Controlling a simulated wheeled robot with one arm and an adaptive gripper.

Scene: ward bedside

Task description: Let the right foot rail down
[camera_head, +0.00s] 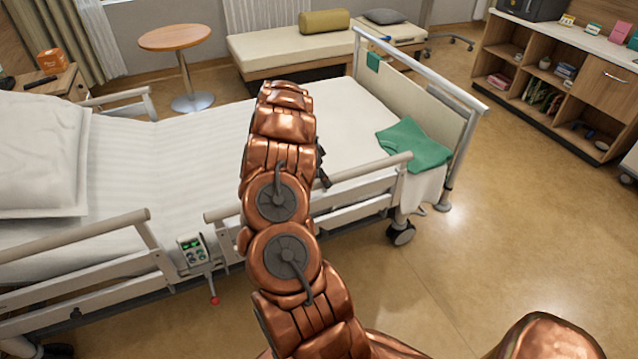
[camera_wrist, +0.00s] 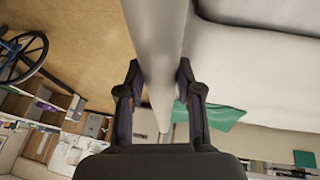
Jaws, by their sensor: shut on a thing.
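The right foot rail (camera_head: 372,167) runs along the near side of the bed toward the foot end. Its beige top bar stands above the mattress edge, with pale bars below it, so it looks raised. In the wrist view the rail's bar (camera_wrist: 152,35) passes between the two dark fingers of my gripper (camera_wrist: 157,78). The fingers are closed on it from both sides. In the head view my copper arm covers the middle of the rail and most of the gripper. A red knob (camera_head: 214,301) hangs below the bed edge near the rail's head-side end.
A control box (camera_head: 193,251) sits between the foot rail and the near head rail (camera_head: 75,231). A green cloth (camera_head: 414,145) lies at the mattress's foot end, near the footboard (camera_head: 425,98). The floor (camera_head: 480,270) right of the bed is clear. A shelf unit (camera_head: 550,85) stands beyond.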

